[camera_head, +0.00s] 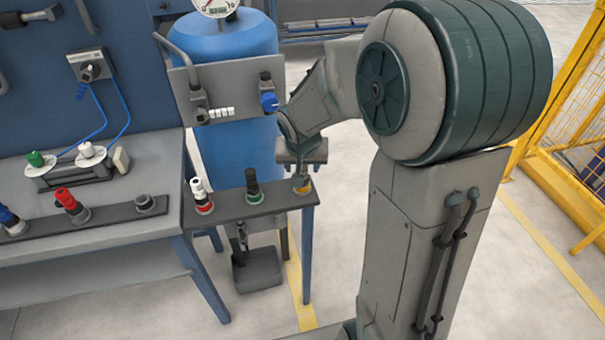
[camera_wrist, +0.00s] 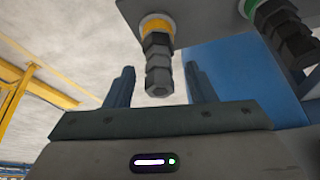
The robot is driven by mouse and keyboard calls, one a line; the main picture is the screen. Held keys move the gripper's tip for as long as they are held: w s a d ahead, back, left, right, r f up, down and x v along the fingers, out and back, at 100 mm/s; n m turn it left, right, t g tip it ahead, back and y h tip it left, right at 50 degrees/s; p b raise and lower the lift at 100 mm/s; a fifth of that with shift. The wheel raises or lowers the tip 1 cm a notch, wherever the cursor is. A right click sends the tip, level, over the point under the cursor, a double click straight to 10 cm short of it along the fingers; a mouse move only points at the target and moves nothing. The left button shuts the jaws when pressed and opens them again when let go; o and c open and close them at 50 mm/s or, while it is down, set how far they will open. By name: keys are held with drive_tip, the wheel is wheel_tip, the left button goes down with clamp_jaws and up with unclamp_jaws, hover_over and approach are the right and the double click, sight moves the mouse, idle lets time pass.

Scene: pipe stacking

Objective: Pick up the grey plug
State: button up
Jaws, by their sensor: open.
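The grey plug (camera_wrist: 158,75) stands in a yellow ring (camera_wrist: 154,24) near the end of the bench. In the wrist view it lies between the two raised fingers of my gripper (camera_wrist: 160,69), with a gap on both sides. In the head view the yellow ring (camera_head: 302,189) shows at the right end of the dark strip, and my gripper (camera_head: 302,166) is directly over it, hiding much of the plug. My gripper is open and holds nothing.
A black plug (camera_head: 252,182) in a green ring and a white plug (camera_head: 199,188) in a red ring stand to the left on the same strip (camera_head: 228,198). A blue tank (camera_head: 238,150) is behind.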

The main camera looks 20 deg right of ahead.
drive_tip(key=shift+x, duration=1.25)
clamp_jaws()
drive_tip(key=shift+w+r, duration=0.1)
wheel_tip(320, 180, up, 4)
drive_tip(key=shift+a+r, duration=0.1)
drive_tip(key=shift+r, duration=0.1)
drive_tip(key=s+d+r+p, duration=0.1)
drive_tip(key=s+d+r, duration=0.4)
drive_tip(key=s, duration=0.5)
drive_tip(key=shift+s+d+r, duration=0.2)
drive_tip(key=shift+d+r, duration=0.1)
drive_tip(key=shift+r, duration=0.4)
drive_tip(key=shift+r, duration=0.1)
wheel_tip(320, 180, up, 8)
drive_tip(key=p, duration=0.6)
